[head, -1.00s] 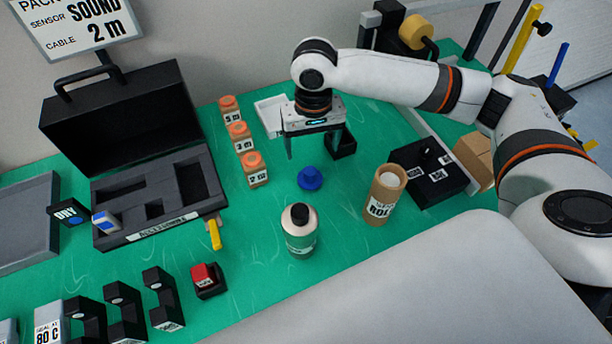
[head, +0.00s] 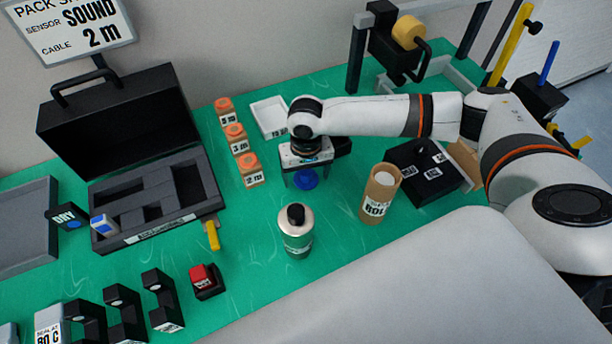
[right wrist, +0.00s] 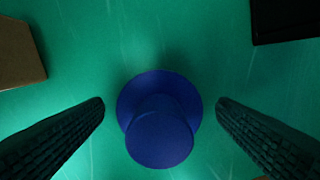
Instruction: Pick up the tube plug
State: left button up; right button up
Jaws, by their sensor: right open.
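The tube plug is a blue piece with a round flange and a narrower knob; in the head view the tube plug (head: 306,179) stands on the green mat, partly hidden by my right gripper (head: 304,180). In the right wrist view the tube plug (right wrist: 160,118) lies between the two dark ridged fingers of my right gripper (right wrist: 160,112). The fingers are open, one on each side, with a gap to the plug on both sides. A cardboard tube (head: 381,193) stands upright to the right of the plug. My left gripper is not in view.
A bottle (head: 296,231) stands in front of the plug. Several orange-topped blocks (head: 248,169) stand to the left, near the open black case (head: 152,238). A white tray (head: 268,118) lies behind, and a black box (head: 425,185) is at the right.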

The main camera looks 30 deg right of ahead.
jog(key=shift+c, duration=0.4)
jog(key=c, duration=1)
